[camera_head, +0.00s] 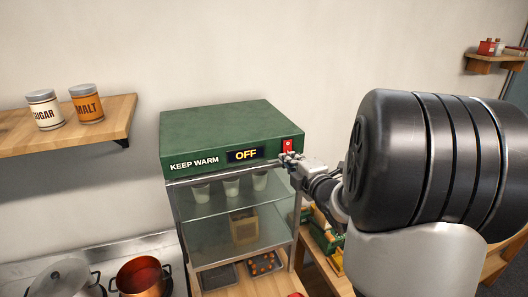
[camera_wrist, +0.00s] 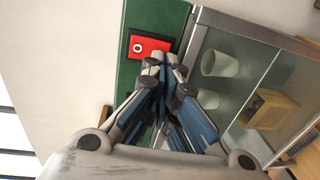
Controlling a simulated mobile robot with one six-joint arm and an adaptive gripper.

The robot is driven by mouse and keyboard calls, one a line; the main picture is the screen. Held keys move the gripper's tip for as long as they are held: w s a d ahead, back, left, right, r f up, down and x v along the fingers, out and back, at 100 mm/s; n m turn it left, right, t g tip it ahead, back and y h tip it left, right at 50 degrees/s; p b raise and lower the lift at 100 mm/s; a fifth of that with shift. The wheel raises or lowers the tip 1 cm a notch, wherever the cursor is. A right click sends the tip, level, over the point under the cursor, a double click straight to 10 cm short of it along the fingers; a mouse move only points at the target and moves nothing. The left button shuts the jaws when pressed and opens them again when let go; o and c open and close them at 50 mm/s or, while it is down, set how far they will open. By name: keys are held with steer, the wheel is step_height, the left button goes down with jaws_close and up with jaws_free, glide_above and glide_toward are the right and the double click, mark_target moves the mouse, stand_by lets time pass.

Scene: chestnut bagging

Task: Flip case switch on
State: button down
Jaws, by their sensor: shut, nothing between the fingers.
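The green warming case (camera_head: 215,135) has a front label reading KEEP WARM and a display (camera_head: 245,155) reading OFF. Its red switch (camera_head: 287,146) is at the right end of the front panel. In the wrist view the red switch (camera_wrist: 149,48) shows a white ring mark on its face. My gripper (camera_head: 285,158) is shut and empty, its tips just below the switch. In the wrist view my gripper (camera_wrist: 160,60) has its fingertips together at the switch's edge; I cannot tell whether they touch it.
Below the panel, a glass cabinet (camera_head: 228,222) holds several cups, a wooden box (camera_head: 244,227) and trays. A wall shelf (camera_head: 110,115) bears sugar and malt jars at left. A copper pot (camera_head: 141,277) stands at lower left. My arm covers much of the right side.

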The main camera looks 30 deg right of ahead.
steer(key=shift+w+d+f, duration=0.1)
steer(key=shift+w+d, duration=0.05)
steer(key=shift+w, duration=0.55)
steer(key=b, duration=0.4)
steer(key=shift+w+d+f+t, duration=0.1)
steer(key=shift+w+t, duration=0.2)
steer(key=shift+f, duration=0.15)
